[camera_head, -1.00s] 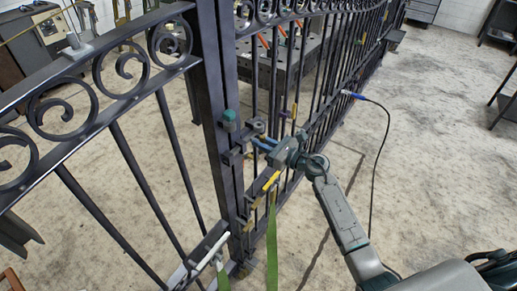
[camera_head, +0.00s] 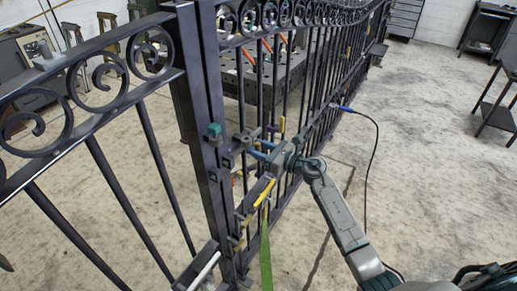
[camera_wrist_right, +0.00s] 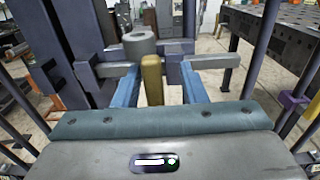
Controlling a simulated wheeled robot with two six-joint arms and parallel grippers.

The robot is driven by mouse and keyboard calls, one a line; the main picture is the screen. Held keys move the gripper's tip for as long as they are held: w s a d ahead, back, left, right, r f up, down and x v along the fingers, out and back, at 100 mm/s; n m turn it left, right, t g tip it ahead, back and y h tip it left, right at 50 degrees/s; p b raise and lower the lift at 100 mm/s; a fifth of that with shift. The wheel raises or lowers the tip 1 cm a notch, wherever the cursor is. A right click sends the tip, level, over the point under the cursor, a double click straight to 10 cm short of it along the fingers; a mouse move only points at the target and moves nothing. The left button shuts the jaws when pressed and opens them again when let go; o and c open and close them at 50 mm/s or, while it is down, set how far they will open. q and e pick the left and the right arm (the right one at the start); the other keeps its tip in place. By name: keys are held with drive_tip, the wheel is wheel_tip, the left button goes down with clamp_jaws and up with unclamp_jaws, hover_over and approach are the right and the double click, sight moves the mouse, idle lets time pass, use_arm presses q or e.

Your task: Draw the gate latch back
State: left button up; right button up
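The gate latch is a grey horizontal bar with an upright brass-coloured handle (camera_wrist_right: 152,80) in the right wrist view. A round grey cylinder (camera_wrist_right: 140,45) stands just behind the handle. My right gripper (camera_wrist_right: 158,88) has its two blue fingers apart, one on each side of the handle, with a gap visible on both sides. In the head view my right gripper (camera_head: 258,150) is at the latch area of the dark gate (camera_head: 300,100), beside the gate post (camera_head: 200,110); the handle is hard to make out there. My left gripper is not in view.
A teal block (camera_head: 214,130) sits on the post. A yellow-marked piece (camera_head: 264,191) and a green strap (camera_head: 266,255) are below my right gripper. A blue-ended cable (camera_head: 342,108) hangs from the gate. The floor at right is open; a dark stand (camera_head: 495,110) stands farther right.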

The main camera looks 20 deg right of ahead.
drive_tip(key=b+v, duration=0.3)
drive_tip(key=v, duration=0.7)
drive_tip(key=shift+s+d+b, duration=0.3)
drive_tip(key=shift+b, duration=0.05)
